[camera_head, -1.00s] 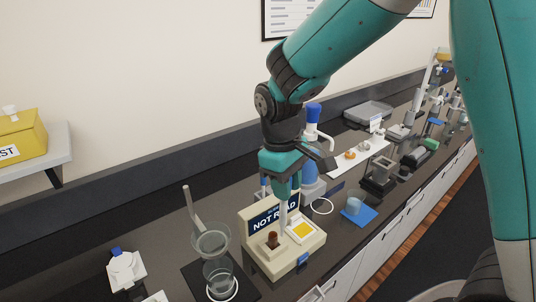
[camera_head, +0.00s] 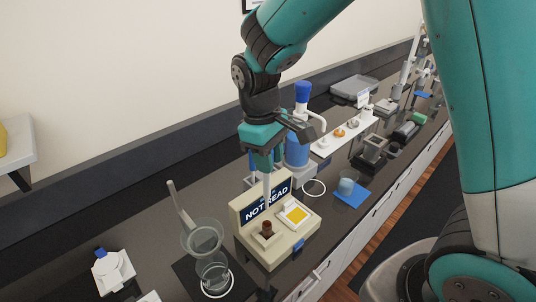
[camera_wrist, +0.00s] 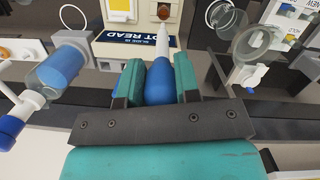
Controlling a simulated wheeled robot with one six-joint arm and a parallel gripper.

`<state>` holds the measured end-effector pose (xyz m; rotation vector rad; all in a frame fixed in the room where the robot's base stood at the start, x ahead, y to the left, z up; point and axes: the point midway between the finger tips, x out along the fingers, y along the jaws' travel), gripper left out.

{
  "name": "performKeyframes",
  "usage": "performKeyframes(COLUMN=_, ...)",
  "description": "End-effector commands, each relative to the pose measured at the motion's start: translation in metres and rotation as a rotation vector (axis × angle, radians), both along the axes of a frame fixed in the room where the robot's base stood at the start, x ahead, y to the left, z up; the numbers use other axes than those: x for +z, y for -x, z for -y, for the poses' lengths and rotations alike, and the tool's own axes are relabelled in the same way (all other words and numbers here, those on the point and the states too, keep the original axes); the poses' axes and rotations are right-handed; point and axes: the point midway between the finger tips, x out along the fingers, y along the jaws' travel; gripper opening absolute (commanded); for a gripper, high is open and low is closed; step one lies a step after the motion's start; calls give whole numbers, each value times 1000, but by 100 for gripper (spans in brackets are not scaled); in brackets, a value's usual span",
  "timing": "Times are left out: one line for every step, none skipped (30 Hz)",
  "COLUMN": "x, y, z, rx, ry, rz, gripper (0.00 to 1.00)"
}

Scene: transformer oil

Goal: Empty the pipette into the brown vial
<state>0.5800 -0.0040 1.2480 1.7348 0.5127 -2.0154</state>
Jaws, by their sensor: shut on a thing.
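The brown vial (camera_head: 267,228) stands upright in a socket of the beige instrument (camera_head: 275,247) with the "NOT READ" panel. It also shows at the top of the wrist view (camera_wrist: 164,11). My gripper (camera_head: 264,160) is above the instrument, pointing down. In the wrist view my gripper (camera_wrist: 159,82) is shut on the blue bulb of the pipette (camera_wrist: 158,80). The pale pipette stem reaches toward the vial, and its tip appears at or close to the vial's mouth. I cannot tell whether the tip is inside.
A glass funnel and beaker (camera_head: 207,250) stand left of the instrument. A blue bottle (camera_head: 298,140) is close behind my gripper. A beaker on a blue mat (camera_head: 353,194) is to the right. A white bottle (camera_head: 112,270) is at the far left.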

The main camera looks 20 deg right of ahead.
Motion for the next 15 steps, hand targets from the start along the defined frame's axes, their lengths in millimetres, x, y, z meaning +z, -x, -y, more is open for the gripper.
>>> performKeyframes(x=-6, y=0, z=0, rx=1, ry=0, rz=-1, gripper=4)
performKeyframes(x=-9, y=0, z=0, rx=1, ry=1, rz=-2, gripper=4)
performKeyframes(x=-12, y=0, z=0, rx=1, ry=0, rz=-2, gripper=4)
performKeyframes(x=-15, y=0, z=0, rx=1, ry=1, rz=-3, gripper=4)
performKeyframes(x=-18, y=0, z=0, rx=1, ry=1, rz=-3, gripper=4)
performKeyframes(x=-22, y=1, z=0, rx=1, ry=1, rz=-3, gripper=4)
performKeyframes(x=-25, y=1, z=0, rx=1, ry=1, rz=-3, gripper=4)
performKeyframes(x=-28, y=1, z=0, rx=1, ry=0, rz=-2, gripper=4)
performKeyframes(x=-32, y=0, z=0, rx=1, ry=0, rz=-2, gripper=4)
performKeyframes(x=-35, y=0, z=0, rx=1, ry=1, rz=-2, gripper=4)
performKeyframes(x=-38, y=0, z=0, rx=1, ry=0, rz=-2, gripper=4)
performKeyframes(x=-42, y=1, z=0, rx=1, ry=0, rz=-2, gripper=4)
performKeyframes(x=-45, y=1, z=0, rx=1, ry=0, rz=-2, gripper=4)
performKeyframes(x=-47, y=1, z=0, rx=1, ry=1, rz=-3, gripper=4)
performKeyframes(x=-50, y=1, z=0, rx=1, ry=1, rz=-3, gripper=4)
